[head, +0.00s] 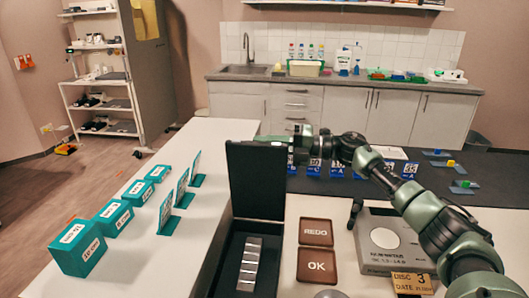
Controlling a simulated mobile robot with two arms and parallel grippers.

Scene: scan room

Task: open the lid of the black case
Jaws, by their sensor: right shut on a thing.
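The black case (225,272) sits on the white table at the front centre. Its lid (256,180) stands roughly upright at the far side of the case. The case's inside shows, with a row of several silvery blocks in it. My right gripper (287,141) is at the lid's upper right edge and is shut on the lid. Its fingertips are small and partly hard to make out. My left gripper is not in view.
Several teal boxes (78,247) and upright tags stand left of the case. Brown REDO (316,232) and OK (317,266) plates and a grey device (388,240) lie to its right, under my right arm. A dark mat (415,180) with blue tags lies behind.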

